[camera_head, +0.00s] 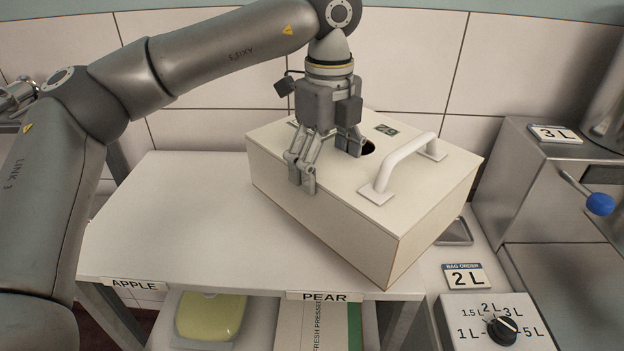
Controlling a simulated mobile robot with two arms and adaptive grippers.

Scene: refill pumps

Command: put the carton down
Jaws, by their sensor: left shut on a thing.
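The carton (330,228) is a large cream box at the right part of the white shelf top, turned at an angle. Its top has a white bar handle (402,165), a dark round hole (368,147) and a small green label. My left gripper (328,170) points down over the top's left part, with its fingers low against it. It is shut, seemingly on a second handle that it mostly hides. The carton's near corner is by the front edge, above the PEAR label. I cannot tell whether its base touches the shelf. My right gripper is not in view.
The shelf top (165,215) is clear left of the carton, with an APPLE label (134,284) on its front edge. A yellow-green container (210,315) and a box stand below. At right are a dial unit (500,325), a 2 L sign (466,277) and a blue-knobbed lever (599,204).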

